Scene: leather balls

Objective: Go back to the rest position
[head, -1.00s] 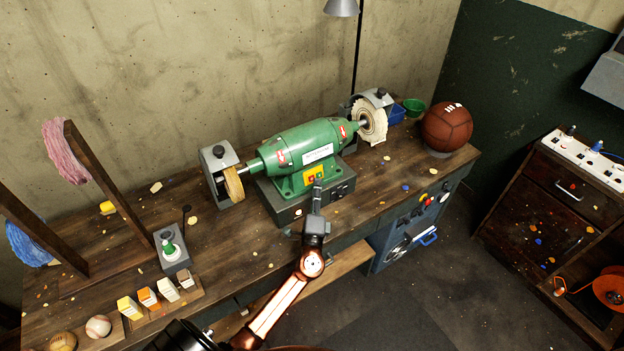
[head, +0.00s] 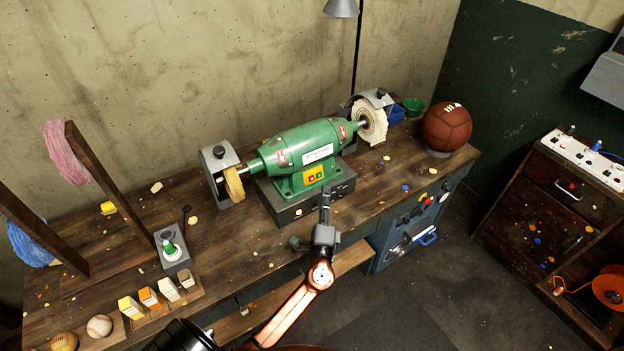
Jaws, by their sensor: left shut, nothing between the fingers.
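My left gripper (head: 325,203) is shut and empty. It points up the picture, in front of the bench grinder's grey base, with my copper-coloured arm reaching to it from the bottom of the head view. The green bench grinder (head: 303,153) stands on the wooden workbench (head: 235,240), with a buffing wheel at each end. My right gripper is not in view.
A brown leather ball (head: 446,127) sits at the bench's right end. A baseball (head: 99,326) and a tan ball (head: 64,342) lie at the lower left. A wooden rack (head: 110,186) stands at left. A drawer cabinet (head: 540,215) stands at right, across open floor.

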